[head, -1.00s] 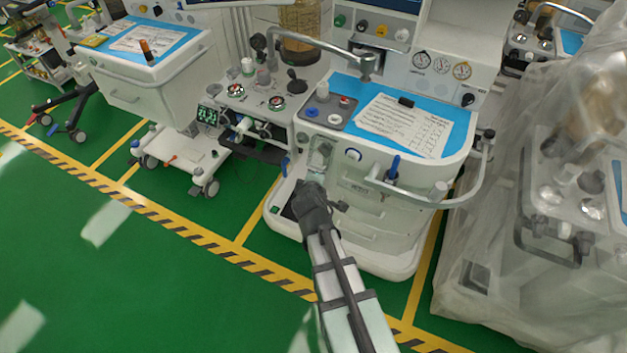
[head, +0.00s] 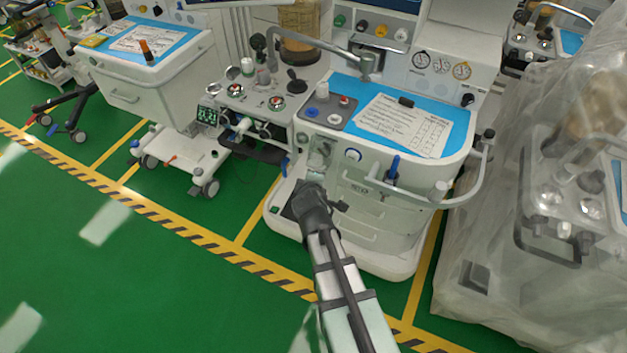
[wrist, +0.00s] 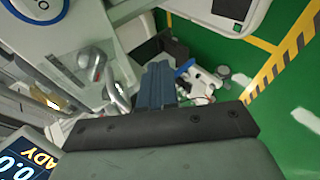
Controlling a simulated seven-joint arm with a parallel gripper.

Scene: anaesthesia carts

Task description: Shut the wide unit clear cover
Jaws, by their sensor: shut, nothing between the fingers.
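The wide white unit (head: 400,205) stands in the middle of the head view, with a blue top and papers on it. A small see-through piece (head: 320,152), seemingly the clear cover, is at its front left, above my gripper; its exact angle is hard to tell. My gripper (head: 313,187) is at the unit's front left corner, partly hidden by my own wrist. In the wrist view my gripper's fingers (wrist: 157,84) are together and empty. Metal and clear fittings (wrist: 115,88) of the unit show just left of the fingers; whether they touch is unclear.
A curved handrail (head: 465,190) sticks out at the unit's right. A narrower cart (head: 150,75) stands to the left, and a plastic-wrapped machine (head: 560,230) to the right. A metal arm (head: 320,45) hangs over the unit's top. Green floor (head: 150,270) in front is clear.

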